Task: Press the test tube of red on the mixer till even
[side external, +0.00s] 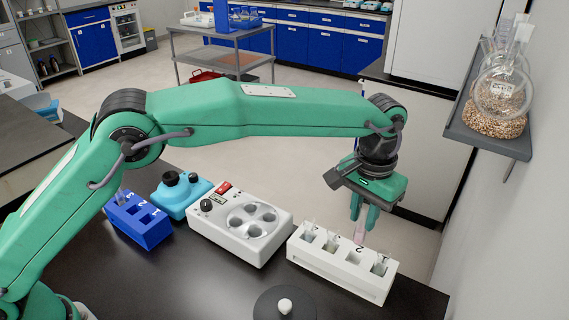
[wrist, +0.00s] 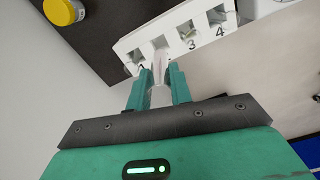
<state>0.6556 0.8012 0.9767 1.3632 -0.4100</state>
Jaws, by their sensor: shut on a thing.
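In the side view my gripper (side external: 364,215) points down over the back edge of the white rack (side external: 330,274), right of centre. It is shut on a test tube (side external: 360,233) with a pinkish-red tint. In the wrist view the tube (wrist: 160,72) looks pale and clear between the green fingertips (wrist: 160,80), close to the rack (wrist: 125,47). I cannot tell whether its lower end is inside a slot. A turquoise device (side external: 172,200) with black knobs on top, which looks like the mixer, stands at the left, well away from my gripper.
A white machine (side external: 262,247) with round wells, a red switch and a black knob stands between rack and turquoise device. A blue rack (side external: 150,232) is farther left. Other tubes stand in the white rack. A wall shelf (side external: 480,140) holds a round flask at the right.

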